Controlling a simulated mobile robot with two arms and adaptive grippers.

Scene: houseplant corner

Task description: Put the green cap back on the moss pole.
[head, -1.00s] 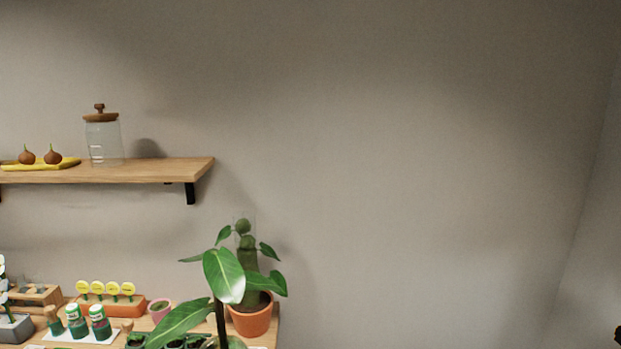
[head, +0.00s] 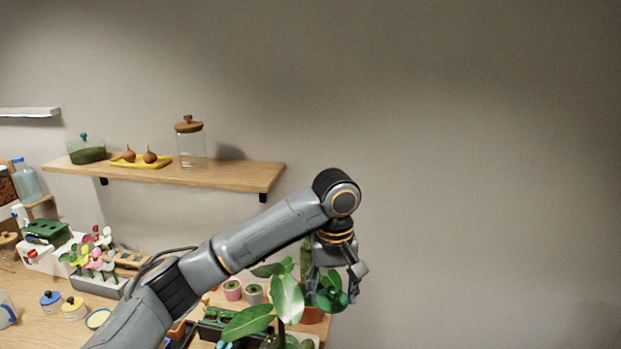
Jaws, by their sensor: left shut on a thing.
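My left gripper (head: 335,292) reaches down among the leaves at the right end of the table. It is shut on a round, dark green thing (head: 331,300) that looks like the green cap, though fingers and leaves partly cover it. The leafy plant (head: 287,297) stands just left of the gripper. A dark upright stem or pole (head: 281,328) shows below its leaves; I cannot tell whether this is the moss pole. A green upright column (head: 305,257) shows behind the gripper, mostly hidden by my arm. My right gripper is not in view.
A wooden shelf (head: 225,176) with a glass jar (head: 191,147) and a yellow tray (head: 128,163) hangs behind my arm. Small pots (head: 232,290) and a terracotta pot (head: 313,315) stand near the plant. The wall area to the right is bare.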

